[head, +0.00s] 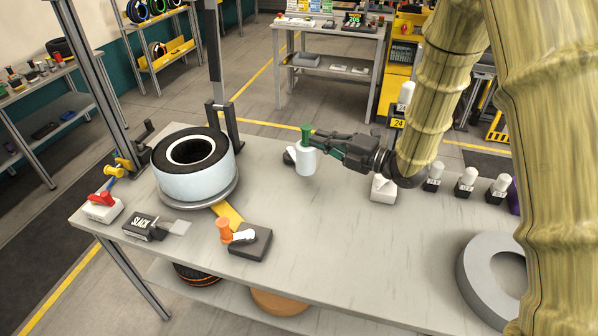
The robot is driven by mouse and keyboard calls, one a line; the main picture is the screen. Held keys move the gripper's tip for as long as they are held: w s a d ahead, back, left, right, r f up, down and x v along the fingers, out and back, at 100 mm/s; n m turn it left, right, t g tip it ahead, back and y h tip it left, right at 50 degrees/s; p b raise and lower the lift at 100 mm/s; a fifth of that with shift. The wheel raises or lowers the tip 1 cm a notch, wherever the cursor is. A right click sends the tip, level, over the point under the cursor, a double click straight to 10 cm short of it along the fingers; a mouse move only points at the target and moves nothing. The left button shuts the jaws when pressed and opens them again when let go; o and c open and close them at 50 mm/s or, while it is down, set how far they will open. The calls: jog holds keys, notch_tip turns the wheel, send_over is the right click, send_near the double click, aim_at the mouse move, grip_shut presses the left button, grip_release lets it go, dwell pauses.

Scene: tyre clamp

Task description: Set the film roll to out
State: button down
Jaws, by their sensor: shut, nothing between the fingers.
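A white cylinder with a green top (305,160), which looks like the film roll, stands upright near the middle of the table. My gripper (317,139) comes in from the right, level, with its fingertips at the cylinder's upper right side by the green top. It is shut with nothing held. I cannot tell whether the fingertips touch the cylinder. A dark object (289,155) shows partly behind the cylinder. A tyre wrapped in white (195,182) lies flat on a round grey plate (213,200) at the left.
An orange-knobbed lever on a dark block (250,242), a "SLACK" block (147,226) and a red-topped switch (103,206) line the front left. An upright post (218,80) stands behind the tyre. White-topped blocks (465,182) and a grey ring (490,275) are at right. The table's middle front is clear.

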aim_at(307, 164)
notch_tip(307, 164, down, 18)
jog(key=b, duration=1.7)
jog(key=w+a+p, duration=0.4)
jog(key=w+a, duration=0.1)
jog(key=w, duration=0.3)
jog(key=shift+w+a+r, duration=0.15)
jog(key=shift+w+a, duration=0.15)
jog(key=shift+w, duration=0.05)
jog(key=shift+d, duration=0.15)
jog(key=d+b, duration=0.1)
jog(key=d, duration=0.1)
jog(key=w+d+b, duration=0.1)
jog(key=b, duration=0.1)
jog(key=shift+d+f, duration=0.2)
jog(key=shift+d, duration=0.15)
jog(key=shift+w+d+r, duration=0.15)
jog(key=shift+d, duration=0.25)
